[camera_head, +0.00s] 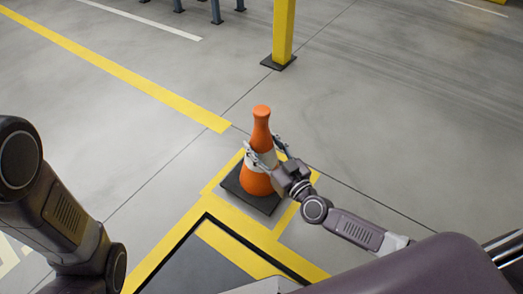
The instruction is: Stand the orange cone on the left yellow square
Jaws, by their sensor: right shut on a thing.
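The orange cone (261,130) with a pale band and a dark square base (232,184) is upright in the middle of the head view. Its base is over a yellow-outlined square (213,184) on the floor and covers much of it. I cannot tell whether the base touches the floor. My right gripper (264,156) is shut on the cone around its pale band, with a finger on each side. My left arm is at the left edge, and its gripper is out of view.
A yellow post (283,32) on a dark foot stands behind the cone. A long yellow floor line (130,75) runs to the upper left. A dark panel with yellow edging (197,262) lies in front. The grey floor around the cone is clear.

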